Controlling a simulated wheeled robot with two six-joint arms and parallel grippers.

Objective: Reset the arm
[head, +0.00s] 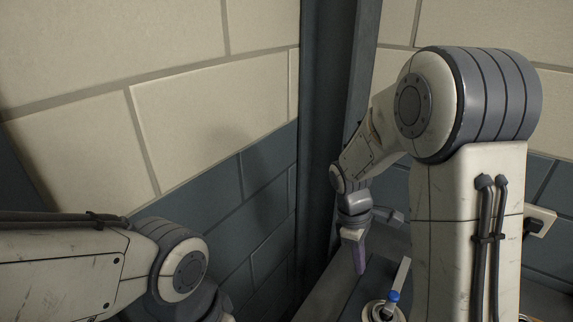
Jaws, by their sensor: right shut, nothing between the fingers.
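My right arm (470,215) rises at the right of the head view and bends down toward the middle. My right gripper (359,262) hangs from its end, pointing down, with its fingers shut and nothing visible between them. It is above or beside a dark surface; the exact gap cannot be told. My left arm (70,265) comes in from the lower left, and its joint (184,272) shows near the bottom. The left gripper is outside the picture.
A dark vertical pillar (335,130) stands in the wall corner behind my right gripper. A grey ledge or bench (335,290) lies below it. A round light-coloured object with a blue part (393,297) sits near the bottom, close to my right arm. A wall socket (540,220) is at the right.

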